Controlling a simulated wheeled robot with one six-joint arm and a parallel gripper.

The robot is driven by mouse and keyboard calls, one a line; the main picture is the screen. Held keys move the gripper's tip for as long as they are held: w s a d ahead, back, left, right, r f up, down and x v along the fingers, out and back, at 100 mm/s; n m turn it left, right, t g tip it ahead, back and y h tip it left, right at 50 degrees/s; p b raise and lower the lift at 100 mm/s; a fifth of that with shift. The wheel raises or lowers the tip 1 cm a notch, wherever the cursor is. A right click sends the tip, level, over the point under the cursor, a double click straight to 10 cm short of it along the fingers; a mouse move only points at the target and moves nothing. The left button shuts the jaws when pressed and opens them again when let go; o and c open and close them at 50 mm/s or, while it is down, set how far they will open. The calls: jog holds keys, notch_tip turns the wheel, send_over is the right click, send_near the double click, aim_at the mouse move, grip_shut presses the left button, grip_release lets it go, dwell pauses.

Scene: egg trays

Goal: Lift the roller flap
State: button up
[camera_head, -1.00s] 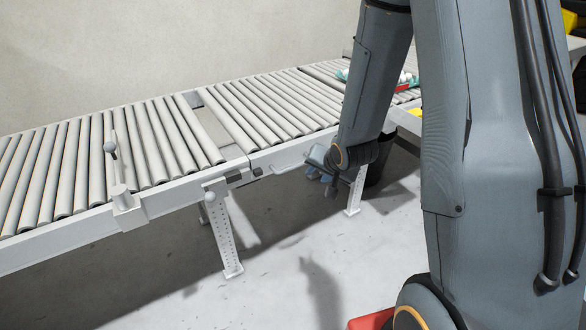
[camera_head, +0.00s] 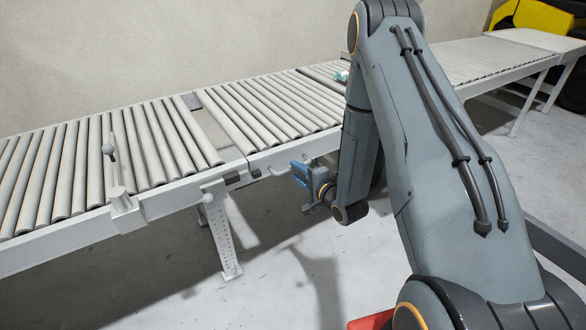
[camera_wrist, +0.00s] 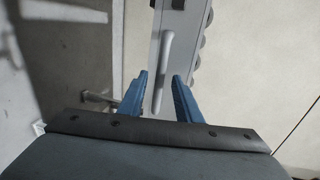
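The roller flap (camera_head: 268,108) is the section of grey rollers right of the narrow gap in the conveyor. It lies level with the rest. A pale bar handle (camera_head: 277,172) sits on its near side rail. In the wrist view the handle (camera_wrist: 164,62) runs lengthwise, and its lower part shows between my two blue fingers. My gripper (camera_head: 297,167) is at the rail by the handle, and it also shows in the wrist view (camera_wrist: 160,77). The fingers are open, with space on both sides of the handle. I cannot tell how deep the handle sits between them.
The left conveyor section (camera_head: 70,172) carries a post with a round knob (camera_head: 108,150) on its near rail. A perforated support leg (camera_head: 224,237) stands below. The conveyor runs on to the right behind my arm. The floor (camera_head: 130,280) in front is clear.

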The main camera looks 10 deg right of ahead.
aim_at(294, 169)
jog(key=shift+x, duration=1.7)
grip_shut()
